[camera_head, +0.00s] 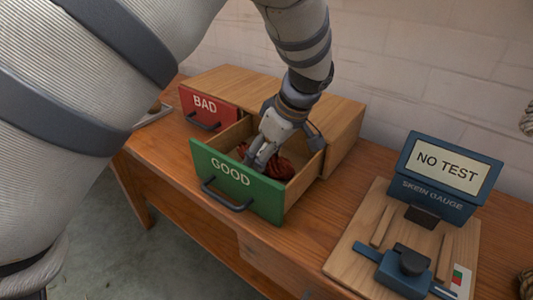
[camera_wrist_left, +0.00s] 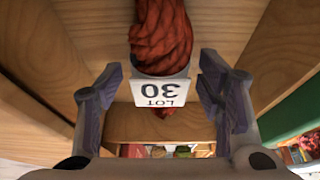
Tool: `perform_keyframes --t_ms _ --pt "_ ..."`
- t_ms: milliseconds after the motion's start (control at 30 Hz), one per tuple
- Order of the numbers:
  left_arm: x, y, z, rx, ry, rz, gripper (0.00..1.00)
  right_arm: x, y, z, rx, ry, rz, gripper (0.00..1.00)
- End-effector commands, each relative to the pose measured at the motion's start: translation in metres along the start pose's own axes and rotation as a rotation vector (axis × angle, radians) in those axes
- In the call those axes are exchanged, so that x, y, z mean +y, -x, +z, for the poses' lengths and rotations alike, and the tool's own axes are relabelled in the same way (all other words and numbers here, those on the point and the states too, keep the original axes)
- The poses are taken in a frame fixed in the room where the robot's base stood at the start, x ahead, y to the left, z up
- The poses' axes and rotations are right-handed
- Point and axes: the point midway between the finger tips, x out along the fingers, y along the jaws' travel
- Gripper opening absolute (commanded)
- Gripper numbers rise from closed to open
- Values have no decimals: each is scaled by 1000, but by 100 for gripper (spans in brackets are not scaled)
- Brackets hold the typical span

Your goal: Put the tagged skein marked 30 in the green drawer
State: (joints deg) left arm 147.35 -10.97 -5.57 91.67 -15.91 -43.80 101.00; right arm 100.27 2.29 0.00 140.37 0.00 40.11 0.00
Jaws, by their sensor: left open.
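The green drawer (camera_head: 232,184), marked GOOD, is pulled open from the wooden cabinet. The dark red skein (camera_head: 283,170) lies inside it, partly hidden by my left gripper (camera_head: 257,166). In the left wrist view the skein (camera_wrist_left: 163,32) has a white tag (camera_wrist_left: 160,90) reading LOT 30. My left gripper (camera_wrist_left: 160,100) is open, reaching down into the drawer, with a finger on either side of the tag and a gap to each. A bit of green drawer front (camera_wrist_left: 295,118) shows at the right of the wrist view. My right gripper is not in view.
A shut red drawer (camera_head: 208,109) marked BAD sits left of the green one in the cabinet (camera_head: 345,115). The skein gauge (camera_head: 435,190), reading NO TEST, stands on a wooden board (camera_head: 345,255) at the right. Bare table (camera_head: 310,232) lies between.

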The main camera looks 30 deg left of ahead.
Motion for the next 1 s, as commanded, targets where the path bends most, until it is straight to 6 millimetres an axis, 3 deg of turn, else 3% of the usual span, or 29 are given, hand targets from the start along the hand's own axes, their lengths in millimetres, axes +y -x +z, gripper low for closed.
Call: perform_keyframes --t_ms 67,300,500,667,1000 --pt "1 12 -5 -2 5 5 61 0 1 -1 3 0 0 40" --pt "1 81 -5 2 3 10 61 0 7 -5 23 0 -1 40" --pt "1 120 -4 1 2 4 61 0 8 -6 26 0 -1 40" --pt "0 129 -4 0 0 -1 61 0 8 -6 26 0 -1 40" --pt "0 129 -4 0 1 -1 61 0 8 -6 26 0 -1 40"
